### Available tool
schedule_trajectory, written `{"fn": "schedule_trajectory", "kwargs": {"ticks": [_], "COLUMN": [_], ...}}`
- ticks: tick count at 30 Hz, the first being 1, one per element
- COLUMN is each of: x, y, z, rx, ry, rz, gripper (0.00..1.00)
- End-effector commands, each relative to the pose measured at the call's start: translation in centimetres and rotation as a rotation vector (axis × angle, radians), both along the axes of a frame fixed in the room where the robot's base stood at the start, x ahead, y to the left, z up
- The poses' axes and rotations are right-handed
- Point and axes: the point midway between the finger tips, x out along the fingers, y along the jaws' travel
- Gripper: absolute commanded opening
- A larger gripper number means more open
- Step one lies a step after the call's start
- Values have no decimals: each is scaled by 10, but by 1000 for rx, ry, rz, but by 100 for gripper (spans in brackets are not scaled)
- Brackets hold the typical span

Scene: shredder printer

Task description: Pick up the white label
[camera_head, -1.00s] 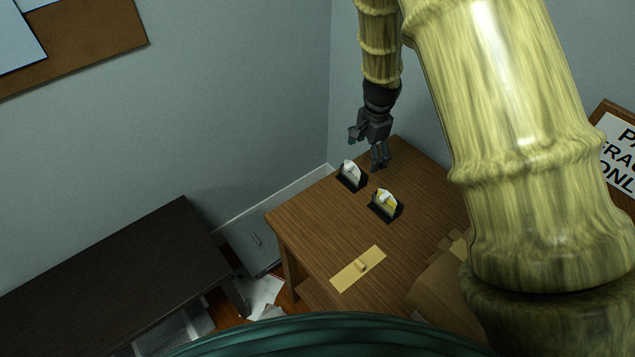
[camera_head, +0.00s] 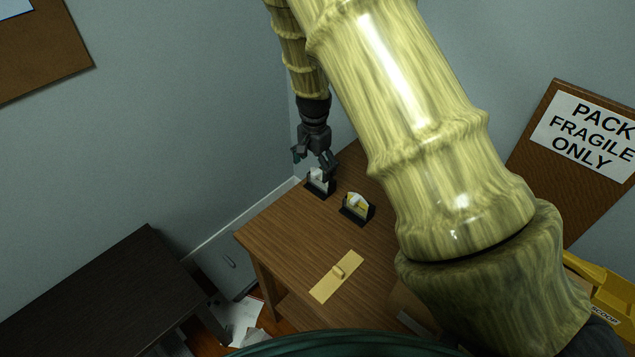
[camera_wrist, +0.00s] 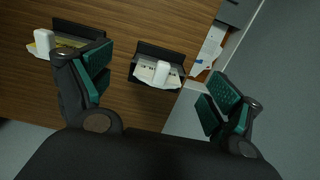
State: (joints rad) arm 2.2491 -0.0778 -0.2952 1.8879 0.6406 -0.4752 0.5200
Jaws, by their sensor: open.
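The white label (camera_head: 318,176) stands in a small black holder (camera_head: 319,191) near the back left corner of the wooden table. In the wrist view the white label (camera_wrist: 158,76) shows with a white knob on it, in front of its black holder (camera_wrist: 155,54). My gripper (camera_head: 315,163) is open and empty, just above and behind this label. In the wrist view my gripper's two green-padded fingers (camera_wrist: 158,96) are spread wide, with the label between them. I cannot tell how far above it they are.
A second black holder with a yellow and white label (camera_head: 357,205) stands to the right. A tan plate with a knob (camera_head: 337,277) lies nearer on the table (camera_head: 291,238). Walls close off the back corner. A dark table (camera_head: 95,285) stands at left.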

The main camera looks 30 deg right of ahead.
Motion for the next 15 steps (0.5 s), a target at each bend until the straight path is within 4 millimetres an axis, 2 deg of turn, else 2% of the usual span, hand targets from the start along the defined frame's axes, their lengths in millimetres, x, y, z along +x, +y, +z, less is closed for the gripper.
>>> {"fn": "schedule_trajectory", "kwargs": {"ticks": [15], "x": [4], "y": [-3], "z": [-46], "rx": [0], "ry": [1], "rz": [-1], "gripper": [91]}}
